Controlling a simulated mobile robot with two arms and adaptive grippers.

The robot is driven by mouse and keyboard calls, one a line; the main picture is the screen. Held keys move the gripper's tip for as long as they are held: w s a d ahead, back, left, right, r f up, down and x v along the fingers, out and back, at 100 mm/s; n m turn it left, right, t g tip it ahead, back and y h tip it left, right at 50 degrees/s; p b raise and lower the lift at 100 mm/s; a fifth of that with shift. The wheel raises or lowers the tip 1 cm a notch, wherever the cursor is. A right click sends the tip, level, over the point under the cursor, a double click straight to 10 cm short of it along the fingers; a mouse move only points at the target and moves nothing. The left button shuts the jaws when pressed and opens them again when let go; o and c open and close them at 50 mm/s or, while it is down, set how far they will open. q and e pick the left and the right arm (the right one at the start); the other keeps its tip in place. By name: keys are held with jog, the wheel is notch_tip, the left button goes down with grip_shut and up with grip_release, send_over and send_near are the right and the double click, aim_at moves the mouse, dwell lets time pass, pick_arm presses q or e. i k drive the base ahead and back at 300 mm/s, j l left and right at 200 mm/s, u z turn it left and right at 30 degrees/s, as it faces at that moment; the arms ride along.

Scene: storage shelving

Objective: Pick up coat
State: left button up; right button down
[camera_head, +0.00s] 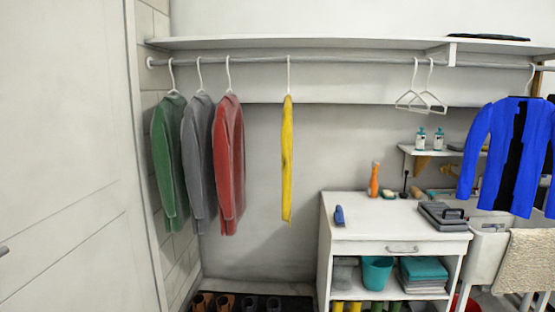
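Several garments hang from a rail below a white shelf in the head view. A green coat (169,160), a grey coat (199,165) and a red coat (229,165) hang side by side at the left. A thin yellow garment (287,160) hangs alone, edge-on, to their right. A blue coat (500,150) hangs at the far right, facing me, open over a black inside. The frame does not show which one is the task's coat. Neither of my grippers is in view.
Two empty white hangers (420,100) hang on the rail (345,61). A white cabinet (400,247) with tools on top stands below. A towel (526,262) drapes over a white piece at the right. Shoes (225,302) line the floor. A white door (70,150) is at the left.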

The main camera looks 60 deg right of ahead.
aim_at(196, 126)
jog(key=z, duration=1.55)
